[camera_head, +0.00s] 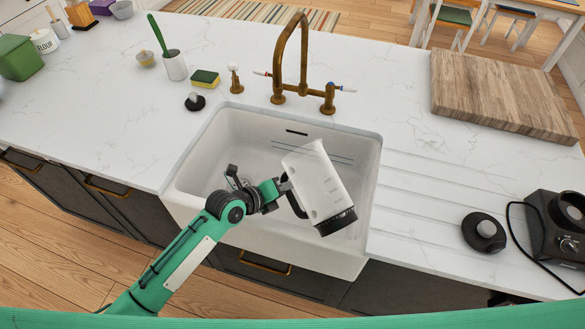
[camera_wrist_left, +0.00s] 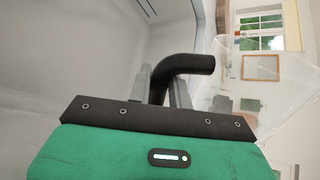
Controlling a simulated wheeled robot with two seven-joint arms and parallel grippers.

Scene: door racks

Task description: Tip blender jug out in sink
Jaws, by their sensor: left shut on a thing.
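The blender jug (camera_head: 318,180) is a clear, whitish jug with a black base collar (camera_head: 337,222). It is held over the right part of the white sink (camera_head: 228,130), tilted, with its open end toward the back and its collar toward the front. My left gripper (camera_head: 283,188) is shut on the jug's black handle (camera_wrist_left: 188,66), which shows between the fingers in the left wrist view. Whether anything is inside the jug cannot be told. My right gripper is not in view.
A brass tap (camera_head: 303,60) stands behind the sink. The black blender base (camera_head: 555,235) with its cord and a round black lid (camera_head: 484,232) are on the right counter. A wooden board (camera_head: 500,92) lies at the back right. A sponge (camera_head: 205,79) is left of the tap.

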